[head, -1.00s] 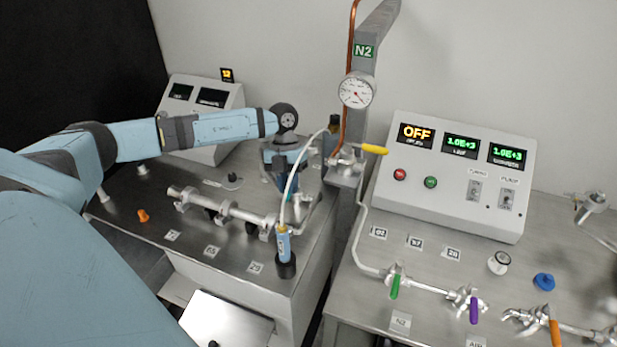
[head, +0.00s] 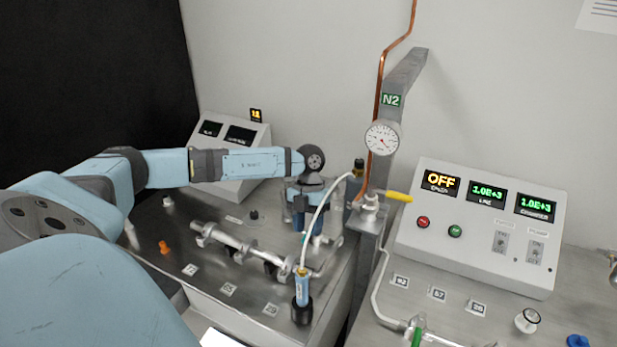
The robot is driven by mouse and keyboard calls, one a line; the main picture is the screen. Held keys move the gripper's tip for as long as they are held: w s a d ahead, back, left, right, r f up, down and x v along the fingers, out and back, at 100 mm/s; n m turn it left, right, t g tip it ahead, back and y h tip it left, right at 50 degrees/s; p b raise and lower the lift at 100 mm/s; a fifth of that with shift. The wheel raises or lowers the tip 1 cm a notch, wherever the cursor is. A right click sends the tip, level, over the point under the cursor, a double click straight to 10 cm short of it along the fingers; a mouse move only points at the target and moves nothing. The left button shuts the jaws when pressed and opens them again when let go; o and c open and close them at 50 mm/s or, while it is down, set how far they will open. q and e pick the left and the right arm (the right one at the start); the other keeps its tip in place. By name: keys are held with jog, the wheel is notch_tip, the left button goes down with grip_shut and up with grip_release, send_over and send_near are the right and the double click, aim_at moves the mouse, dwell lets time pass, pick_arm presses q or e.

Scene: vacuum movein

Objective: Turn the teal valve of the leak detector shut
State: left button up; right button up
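My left arm reaches from the left over the left bench, and its wrist points down at the bench's rear right. My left gripper (head: 308,232) is at the end of this wrist, beside the silver pipe manifold (head: 240,245). Its fingertips are small and partly covered, so I cannot tell whether they are open or shut. I cannot make out a teal valve handle; the gripper and wrist cover part of the fittings there. A grey console (head: 228,160) with two dark displays stands behind the arm. My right gripper is not in view.
A blue wand (head: 302,290) with a white hose stands in a black holder at the left bench's front. A post with a gauge (head: 382,139) and a yellow-handled valve (head: 397,196) stands between the benches. The right console (head: 480,230) reads OFF. An orange knob (head: 165,247) sits at left.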

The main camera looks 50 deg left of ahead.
pick_arm(q)
jog(key=shift+w+a+r, duration=0.15)
jog(key=shift+w+r, duration=0.05)
jog(key=shift+r, duration=0.2)
jog(key=b+v, duration=0.1)
jog(key=v, duration=1.1)
jog(key=shift+r, duration=0.45)
jog(key=shift+a, duration=0.1)
